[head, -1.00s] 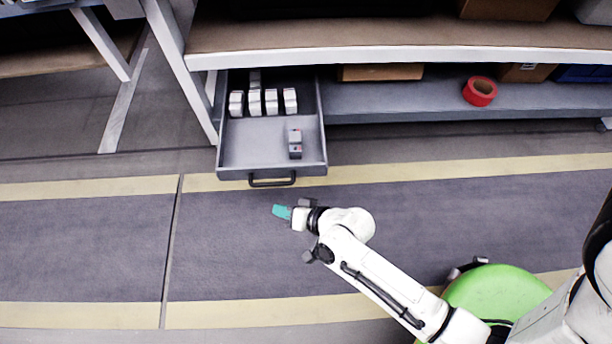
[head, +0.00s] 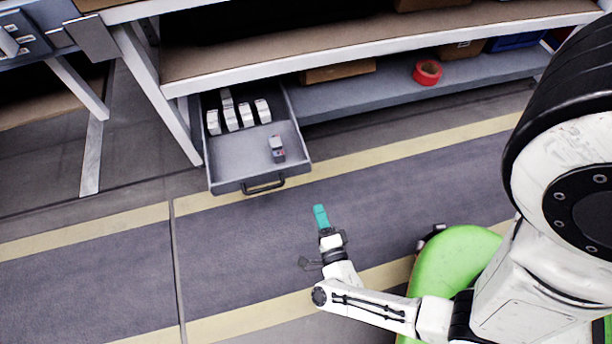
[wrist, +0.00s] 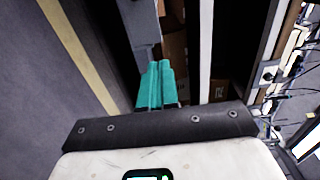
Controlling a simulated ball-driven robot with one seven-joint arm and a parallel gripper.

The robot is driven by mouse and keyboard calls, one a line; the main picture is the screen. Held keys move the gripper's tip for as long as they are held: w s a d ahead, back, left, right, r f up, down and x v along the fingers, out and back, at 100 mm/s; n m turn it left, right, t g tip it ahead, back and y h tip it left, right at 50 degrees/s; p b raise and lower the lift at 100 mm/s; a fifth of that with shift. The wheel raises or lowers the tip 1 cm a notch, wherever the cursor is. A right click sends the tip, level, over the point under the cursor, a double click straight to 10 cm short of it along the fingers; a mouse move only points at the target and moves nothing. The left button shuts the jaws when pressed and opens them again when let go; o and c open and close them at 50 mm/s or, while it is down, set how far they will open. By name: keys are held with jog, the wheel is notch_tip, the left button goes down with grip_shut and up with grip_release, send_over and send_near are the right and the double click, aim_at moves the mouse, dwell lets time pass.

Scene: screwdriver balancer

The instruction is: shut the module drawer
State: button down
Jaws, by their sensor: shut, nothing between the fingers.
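The grey module drawer (head: 258,170) is pulled out under the workbench, with a dark bar handle (head: 263,185) on its front. Several white modules (head: 240,115) stand at its back and one grey module (head: 277,148) sits nearer the front. My gripper (head: 320,212), with teal fingers, is in front of the drawer and to the right of the handle, apart from it. The fingers also show in the wrist view (wrist: 160,85), shut together with nothing between them. A grey panel at the top of the wrist view appears to be part of the drawer.
A workbench (head: 400,50) stands above the drawer. Its lower shelf (head: 380,92) holds a red tape roll (head: 427,72) and a cardboard box (head: 338,71). A slanted bench leg (head: 155,90) stands left of the drawer. The floor (head: 240,240) before the drawer is clear.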

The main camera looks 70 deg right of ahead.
aim_at(303, 164)
jog(key=b+x, duration=0.2)
jog(key=x, duration=1.1)
jog(key=shift+w+d+b, duration=0.25)
jog(key=shift+d+b, duration=0.05)
jog(key=shift+b, duration=0.05)
jog(key=shift+d, duration=0.1)
